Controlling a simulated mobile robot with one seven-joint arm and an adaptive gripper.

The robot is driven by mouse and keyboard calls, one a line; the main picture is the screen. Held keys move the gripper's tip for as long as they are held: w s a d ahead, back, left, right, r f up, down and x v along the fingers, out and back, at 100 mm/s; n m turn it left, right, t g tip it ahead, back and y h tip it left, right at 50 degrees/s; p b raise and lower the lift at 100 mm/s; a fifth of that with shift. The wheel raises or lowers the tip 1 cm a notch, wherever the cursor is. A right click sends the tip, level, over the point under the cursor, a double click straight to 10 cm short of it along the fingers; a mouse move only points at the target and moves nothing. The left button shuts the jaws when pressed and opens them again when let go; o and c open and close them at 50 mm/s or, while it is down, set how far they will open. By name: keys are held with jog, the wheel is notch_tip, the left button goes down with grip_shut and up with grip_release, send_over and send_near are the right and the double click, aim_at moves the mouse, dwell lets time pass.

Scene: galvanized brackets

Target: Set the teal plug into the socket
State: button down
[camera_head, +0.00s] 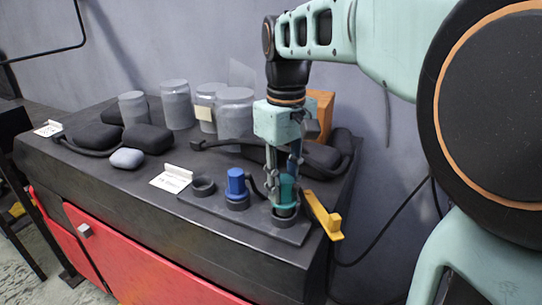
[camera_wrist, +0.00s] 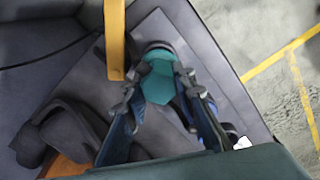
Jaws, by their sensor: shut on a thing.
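The teal plug (camera_head: 286,190) stands upright between my gripper's fingers at the right end of a dark flat board. My gripper (camera_head: 285,192) points down and is shut on the plug. The plug's lower end meets a dark ring-shaped socket (camera_head: 284,218); how deep it sits in the ring I cannot tell. In the wrist view the teal plug (camera_wrist: 158,82) lies between the two fingertips (camera_wrist: 161,88), with a dark round rim (camera_wrist: 157,46) at its far end.
A blue plug (camera_head: 236,182) stands in the middle ring, and an empty dark ring (camera_head: 203,187) is at left. A yellow bracket (camera_head: 324,214) lies close right of the board. Several grey jars (camera_head: 177,104) and black objects (camera_head: 146,138) stand behind. The table's front edge is near.

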jog(key=shift+f+b, duration=0.45)
jog(key=shift+f, duration=0.4)
jog(key=c, duration=1.5)
grip_release()
jog(key=shift+c, duration=0.2)
notch_tip(320, 180, up, 12)
